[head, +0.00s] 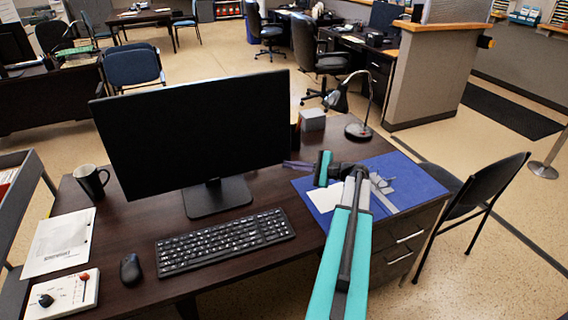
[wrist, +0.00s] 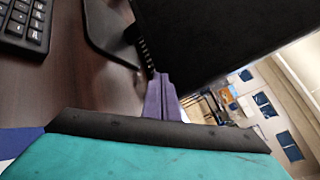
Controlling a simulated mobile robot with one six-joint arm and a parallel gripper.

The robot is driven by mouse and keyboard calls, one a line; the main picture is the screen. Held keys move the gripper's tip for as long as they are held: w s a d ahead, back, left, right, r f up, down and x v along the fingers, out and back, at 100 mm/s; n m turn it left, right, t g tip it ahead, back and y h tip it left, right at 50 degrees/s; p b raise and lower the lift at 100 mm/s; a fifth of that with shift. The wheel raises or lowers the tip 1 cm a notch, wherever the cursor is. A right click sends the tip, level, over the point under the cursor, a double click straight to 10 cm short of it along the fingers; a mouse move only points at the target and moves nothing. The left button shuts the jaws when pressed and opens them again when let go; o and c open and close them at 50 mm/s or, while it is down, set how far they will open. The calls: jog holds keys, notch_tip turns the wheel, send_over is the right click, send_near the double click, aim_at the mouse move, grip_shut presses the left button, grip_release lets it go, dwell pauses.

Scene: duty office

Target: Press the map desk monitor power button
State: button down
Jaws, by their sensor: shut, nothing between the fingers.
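The black monitor (head: 195,120) stands on the dark desk (head: 130,215) with its screen dark. In the wrist view the monitor (wrist: 200,35) fills the upper middle, tilted in the picture. My gripper (head: 288,164) has purple fingers and is beside the monitor's lower right corner in the head view. In the wrist view my gripper (wrist: 160,78) is shut and empty, its tips near the monitor's lower edge. I cannot tell whether the tips touch it. The power button cannot be made out in either view.
A keyboard (head: 225,243), a mouse (head: 131,268) and a mug (head: 92,181) are on the desk. A desk lamp (head: 358,130) and a small grey box (head: 313,120) stand behind. A chair (head: 470,195) is at the right.

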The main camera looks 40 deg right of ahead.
jog(key=shift+s, duration=0.15)
jog(key=shift+s+a, duration=0.25)
jog(key=shift+s, duration=0.15)
dwell(0.4)
jog(key=s+a, duration=0.2)
jog(key=s, duration=0.3)
jog(key=shift+s+r, duration=0.25)
jog(key=shift+s, duration=0.05)
dwell(0.3)
jog(key=shift+a, duration=0.1)
dwell(0.4)
